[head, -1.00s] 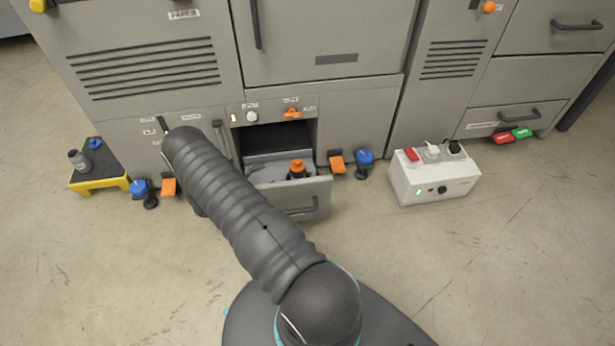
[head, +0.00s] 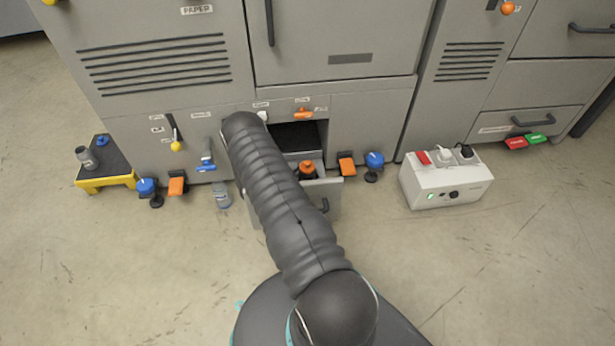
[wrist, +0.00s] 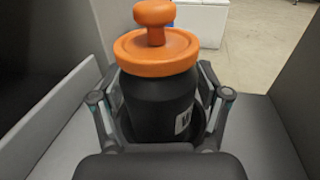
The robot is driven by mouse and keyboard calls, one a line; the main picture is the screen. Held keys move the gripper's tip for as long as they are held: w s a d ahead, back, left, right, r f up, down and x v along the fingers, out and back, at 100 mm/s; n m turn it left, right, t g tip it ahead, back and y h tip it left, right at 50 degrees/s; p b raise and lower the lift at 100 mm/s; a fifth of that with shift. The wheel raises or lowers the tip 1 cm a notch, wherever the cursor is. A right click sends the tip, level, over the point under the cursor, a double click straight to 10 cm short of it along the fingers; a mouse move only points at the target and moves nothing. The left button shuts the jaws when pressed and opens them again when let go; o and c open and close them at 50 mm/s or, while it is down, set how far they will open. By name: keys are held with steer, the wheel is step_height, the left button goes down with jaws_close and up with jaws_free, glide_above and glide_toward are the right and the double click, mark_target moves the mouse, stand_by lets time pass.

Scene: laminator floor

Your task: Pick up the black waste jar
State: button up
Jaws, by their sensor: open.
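The black waste jar (head: 308,173) has an orange lid with a knob and stands in the open drawer (head: 331,190) low in the cabinet. In the wrist view the jar (wrist: 160,95) is upright and close, with a small white label on its side. My gripper (wrist: 162,88) is open, with one finger on each side of the jar's body below the lid. I cannot tell whether either finger touches it. In the head view my arm hides the gripper and part of the drawer.
Drawer walls rise close on both sides of the jar. An orange pedal (head: 346,165) and blue knob (head: 375,161) sit right of the drawer. A white power box (head: 445,183) stands on the floor further right. A grey bottle (head: 222,195) stands left of my arm.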

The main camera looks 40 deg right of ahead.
steer(key=shift+s+d, duration=0.15)
steer(key=shift+d, duration=0.3)
steer(key=c, duration=1.4)
